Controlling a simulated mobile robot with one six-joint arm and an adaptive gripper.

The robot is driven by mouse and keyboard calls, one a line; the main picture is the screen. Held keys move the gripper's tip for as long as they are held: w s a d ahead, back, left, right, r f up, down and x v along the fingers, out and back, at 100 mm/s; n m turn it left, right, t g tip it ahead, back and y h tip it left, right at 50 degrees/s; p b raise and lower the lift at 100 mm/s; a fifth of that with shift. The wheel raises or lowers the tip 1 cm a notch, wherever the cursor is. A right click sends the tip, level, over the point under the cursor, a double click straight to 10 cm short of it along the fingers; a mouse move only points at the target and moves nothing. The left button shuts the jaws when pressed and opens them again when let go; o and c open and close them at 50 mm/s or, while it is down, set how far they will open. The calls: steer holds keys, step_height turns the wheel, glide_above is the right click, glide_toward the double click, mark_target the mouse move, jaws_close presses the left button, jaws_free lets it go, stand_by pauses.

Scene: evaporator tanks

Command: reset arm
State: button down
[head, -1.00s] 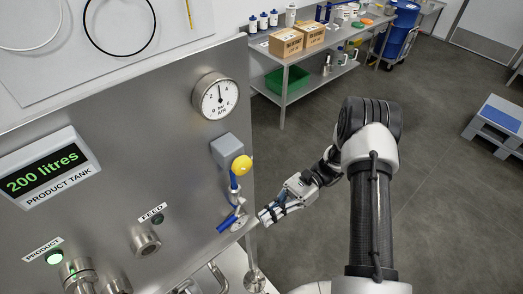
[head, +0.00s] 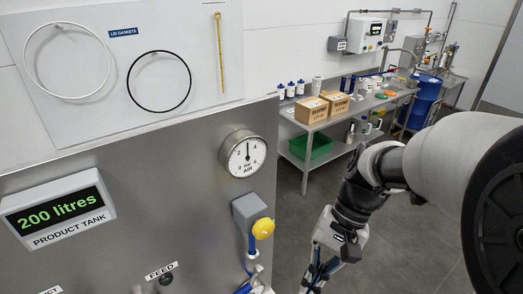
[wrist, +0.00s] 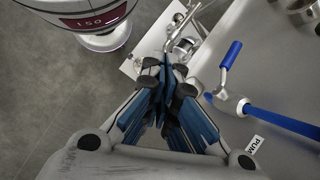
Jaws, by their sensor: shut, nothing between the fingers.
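My gripper (head: 314,284) hangs pointing down beside the right edge of the steel panel (head: 150,150) in the head view, its tips at or below the picture's lower edge. In the wrist view my gripper (wrist: 165,68) shows its blue-padded fingers closed together with nothing between them. A blue-handled lever (wrist: 231,54) and a blue pipe (wrist: 280,121) on the panel lie to the right of the fingers, apart from them. My arm is bent, its large links filling the right of the head view.
A yellow knob (head: 263,228) sticks out near the panel's right edge, below the air gauge (head: 243,154). A steel bench with boxes (head: 311,110) stands behind. In the wrist view a rounded white vessel (wrist: 100,42) is at upper left, with bare grey floor (wrist: 40,90) below it.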

steer(key=s+d+r+n+t+h+b, duration=0.2)
steer(key=s+d+r+n+t+h, duration=0.2)
steer(key=t, duration=0.4)
steer(key=s+n, duration=0.1)
steer(key=s, duration=0.1)
steer(key=shift+s+d+b, duration=0.2)
steer(key=shift+s+b, duration=0.15)
steer(key=shift+s, duration=0.05)
steer(key=shift+a, duration=0.1)
